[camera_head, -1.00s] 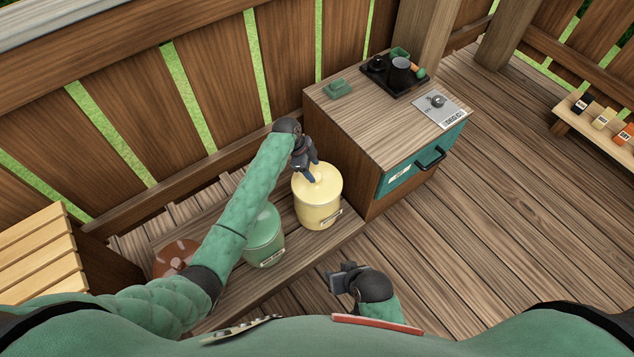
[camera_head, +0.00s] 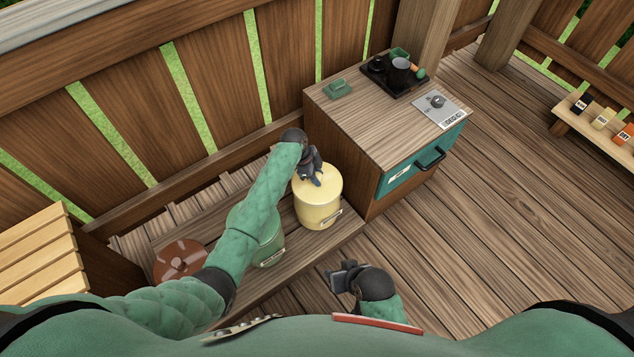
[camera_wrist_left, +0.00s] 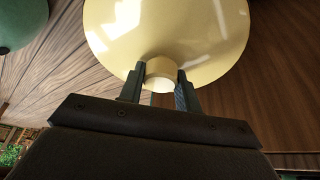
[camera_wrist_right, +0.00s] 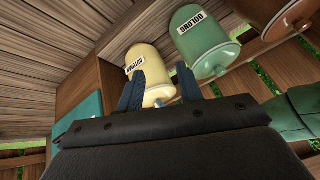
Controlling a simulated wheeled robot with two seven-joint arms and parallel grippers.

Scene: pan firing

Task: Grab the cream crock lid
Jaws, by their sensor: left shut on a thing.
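The cream crock (camera_head: 320,207) stands upright on the low wooden bench, with its cream lid (camera_head: 329,179) on top. My left gripper (camera_head: 316,181) reaches down over the lid from the left. In the left wrist view, the left fingers (camera_wrist_left: 160,90) are shut on the pale round knob (camera_wrist_left: 161,70) of the lid (camera_wrist_left: 200,35), one finger on each side. The lid appears seated on the crock. My right gripper (camera_wrist_right: 160,90) is open and empty, low in front of the bench; the cream crock (camera_wrist_right: 146,62) shows beyond its fingers.
A green crock (camera_head: 270,246) stands left of the cream one, partly behind my left arm. A brown crock (camera_head: 180,260) is farther left. The wooden cabinet (camera_head: 350,125) stands close on the right, with a black tray (camera_head: 405,90) on top.

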